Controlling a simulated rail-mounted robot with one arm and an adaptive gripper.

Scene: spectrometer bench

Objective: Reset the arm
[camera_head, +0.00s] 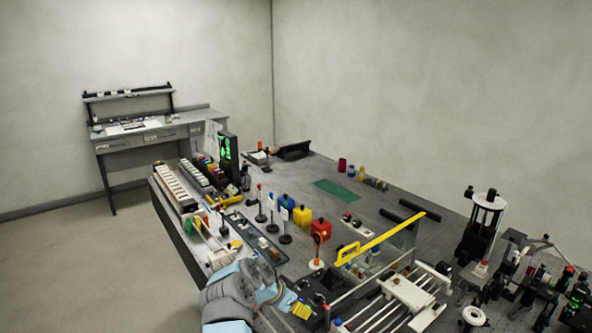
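My arm (235,293), grey with light blue joint covers, shows at the bottom of the head view, at the near edge of the bench (300,180). Its links are bent and point to the right. The end of the arm is low and close to the bench equipment. My gripper is small and crowded by dark parts there, so its fingers are not clear. A yellow ribbed piece (301,309) shows beside the arm's end; I cannot tell whether it is held.
A clear panel with a yellow top bar (388,238) stands right of the arm. Yellow (301,215) and red (321,229) blocks and several posts stand beyond it. Optical equipment (480,225) crowds the right. A green mat (337,190) lies farther back. A desk (150,132) stands behind.

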